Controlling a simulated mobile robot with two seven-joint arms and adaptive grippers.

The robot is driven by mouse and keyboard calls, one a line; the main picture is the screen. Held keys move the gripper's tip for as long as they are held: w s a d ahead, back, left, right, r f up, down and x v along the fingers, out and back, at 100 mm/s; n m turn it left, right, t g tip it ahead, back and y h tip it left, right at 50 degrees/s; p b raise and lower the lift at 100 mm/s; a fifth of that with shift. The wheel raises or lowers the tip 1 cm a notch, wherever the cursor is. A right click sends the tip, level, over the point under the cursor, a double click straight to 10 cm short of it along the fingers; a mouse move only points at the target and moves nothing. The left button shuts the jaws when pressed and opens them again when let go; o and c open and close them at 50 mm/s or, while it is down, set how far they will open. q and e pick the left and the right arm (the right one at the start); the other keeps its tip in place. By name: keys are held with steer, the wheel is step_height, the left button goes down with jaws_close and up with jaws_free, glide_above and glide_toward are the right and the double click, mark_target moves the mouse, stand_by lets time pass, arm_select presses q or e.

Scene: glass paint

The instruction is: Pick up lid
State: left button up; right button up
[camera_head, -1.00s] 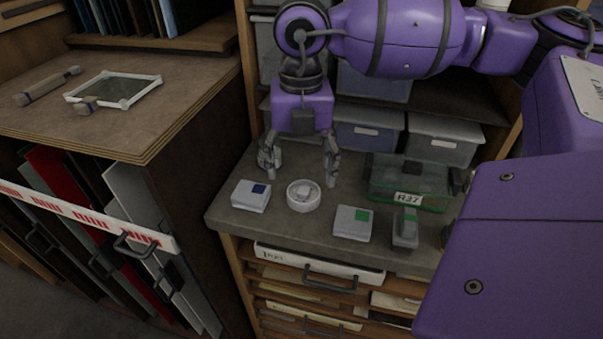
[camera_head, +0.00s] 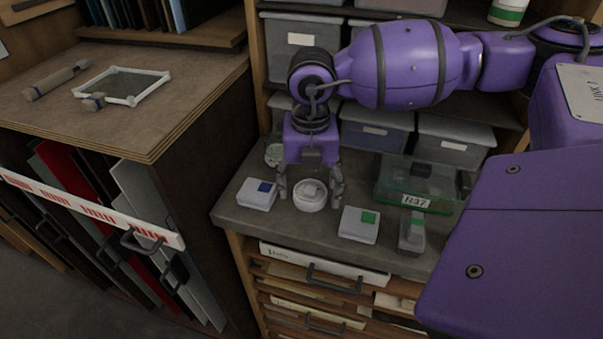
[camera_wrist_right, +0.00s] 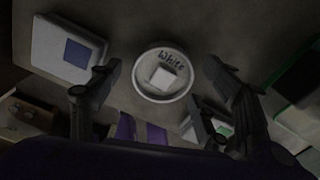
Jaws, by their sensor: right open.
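A round white lid (camera_head: 310,196) with a small square knob on top lies on the grey counter (camera_head: 234,213), with "White" written on it in the right wrist view (camera_wrist_right: 164,73). I cannot tell whether a pot is under it. My right gripper (camera_head: 310,190) points down over the lid, open, one finger on each side. In the right wrist view the open fingers (camera_wrist_right: 161,66) flank the lid with gaps on both sides. My left gripper is not in view.
A white box with a blue square (camera_head: 256,196) stands left of the lid. A white box with a green square (camera_head: 359,225) and a small grey block (camera_head: 411,232) stand to the right. A green clear bin labelled R37 (camera_head: 416,186) is behind them. A small round dish (camera_head: 273,154) sits farther back.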

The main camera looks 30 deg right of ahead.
steer(key=c, duration=1)
